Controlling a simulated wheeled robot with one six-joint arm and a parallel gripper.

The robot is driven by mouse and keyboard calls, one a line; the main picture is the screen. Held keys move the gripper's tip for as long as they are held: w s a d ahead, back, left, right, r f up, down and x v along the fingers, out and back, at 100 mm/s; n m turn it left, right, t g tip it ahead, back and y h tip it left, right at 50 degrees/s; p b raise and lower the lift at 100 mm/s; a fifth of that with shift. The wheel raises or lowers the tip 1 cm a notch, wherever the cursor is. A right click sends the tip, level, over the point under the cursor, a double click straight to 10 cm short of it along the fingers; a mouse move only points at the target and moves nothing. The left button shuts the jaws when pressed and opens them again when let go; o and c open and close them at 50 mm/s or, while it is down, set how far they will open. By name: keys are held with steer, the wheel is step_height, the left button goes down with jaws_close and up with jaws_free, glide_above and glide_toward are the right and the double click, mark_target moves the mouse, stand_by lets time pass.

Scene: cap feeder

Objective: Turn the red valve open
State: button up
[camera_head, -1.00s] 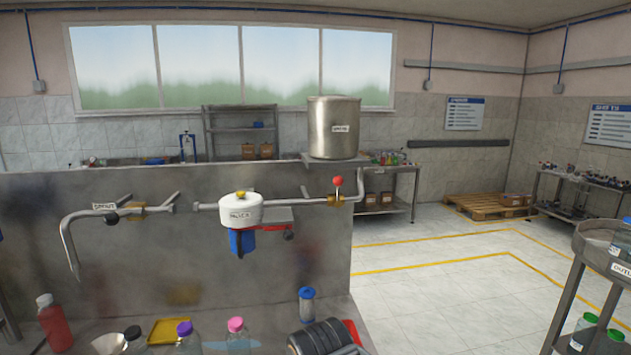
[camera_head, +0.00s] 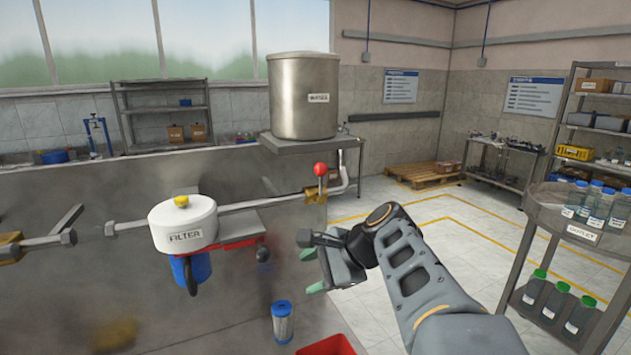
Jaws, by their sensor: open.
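The red valve (camera_head: 320,170) is a red ball knob on a short upright lever above a brass body (camera_head: 315,191). It sits on the pipe (camera_head: 260,203) just below the steel tank (camera_head: 303,97). My gripper (camera_head: 309,271) is in view at lower centre, below the valve and apart from it. Its jaws are open, with green pads at the tips, and hold nothing. My arm reaches in from the lower right.
A blue-capped cartridge (camera_head: 283,322) and a red bin (camera_head: 327,346) are below. A shelved cart (camera_head: 548,205) with bottles stands at right.

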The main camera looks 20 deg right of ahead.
steer(key=w+d+r+m+t+y, duration=0.2)
steer(key=w+d+r+m+t, duration=0.15)
steer(key=d+r+m, duration=0.3)
steer(key=m+t+y+b, duration=0.1)
steer(key=m+t, duration=0.4)
glide_toward(321, 184)
steer(key=shift+g, duration=0.25)
steer(key=x, duration=0.4)
steer(key=r+p+x, duration=0.1)
steer(key=x, duration=0.3)
steer(key=r+p+x, duration=0.1)
steer(key=x, duration=0.3)
steer(key=shift+w+d, duration=0.15)
steer(key=shift+w, duration=0.05)
steer(key=shift+c, duration=0.3)
jaws_close()
